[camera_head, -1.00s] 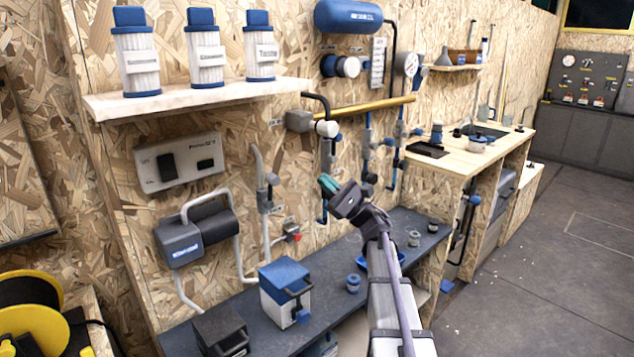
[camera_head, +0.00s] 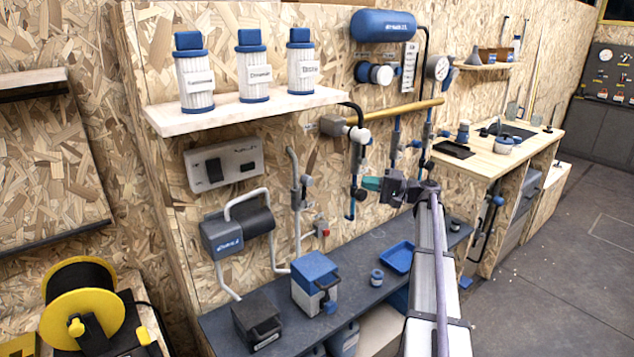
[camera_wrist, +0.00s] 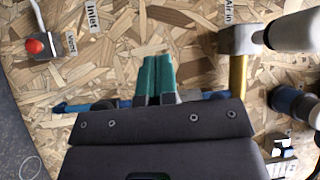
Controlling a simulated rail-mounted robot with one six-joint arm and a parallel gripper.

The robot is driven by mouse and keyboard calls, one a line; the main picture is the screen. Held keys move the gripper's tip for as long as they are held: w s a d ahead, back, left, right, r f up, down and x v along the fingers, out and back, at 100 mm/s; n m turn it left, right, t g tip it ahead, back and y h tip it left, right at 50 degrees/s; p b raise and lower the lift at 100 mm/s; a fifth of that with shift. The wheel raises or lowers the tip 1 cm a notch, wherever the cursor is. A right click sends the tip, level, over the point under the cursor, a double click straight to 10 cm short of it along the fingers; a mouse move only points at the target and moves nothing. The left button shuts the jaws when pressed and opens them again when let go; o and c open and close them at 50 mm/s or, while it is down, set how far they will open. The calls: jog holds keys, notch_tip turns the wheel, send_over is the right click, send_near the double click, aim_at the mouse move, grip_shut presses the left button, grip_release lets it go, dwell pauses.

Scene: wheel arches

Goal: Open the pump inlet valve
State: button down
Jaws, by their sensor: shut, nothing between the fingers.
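The grey pump (camera_head: 222,238) with a dark motor part hangs on the wall at left. A grey pipe right of it carries a valve with a dark handle (camera_head: 305,182). An "Inlet" label (camera_wrist: 92,15) and a "vent" label (camera_wrist: 70,42) show in the wrist view, beside a red knob (camera_wrist: 35,46); I cannot tell for certain which valve the "Inlet" label marks. My gripper (camera_head: 368,183) has teal fingertips, together and empty, right of the grey pipe. In the wrist view the fingertips (camera_wrist: 157,70) point at the wall, in front of a blue lever (camera_wrist: 75,107) partly hidden by my gripper.
The grey bench (camera_head: 275,300) below holds a blue-and-white box (camera_head: 315,283), a black box (camera_head: 256,318) and a blue tray (camera_head: 398,256). A shelf (camera_head: 240,108) with three filters and a brass pipe (camera_head: 395,112) are above. A yellow reel (camera_head: 82,302) stands at left.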

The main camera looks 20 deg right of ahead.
jog(key=w+a+r+g+y+p, duration=0.1)
jog(key=w+a+r, duration=0.1)
jog(key=a, duration=1.1)
jog(key=shift+w+a+m+g+y+p, duration=0.15)
jog(key=shift+w+m+g+y+p, duration=0.15)
jog(key=shift+w+m+y, duration=0.1)
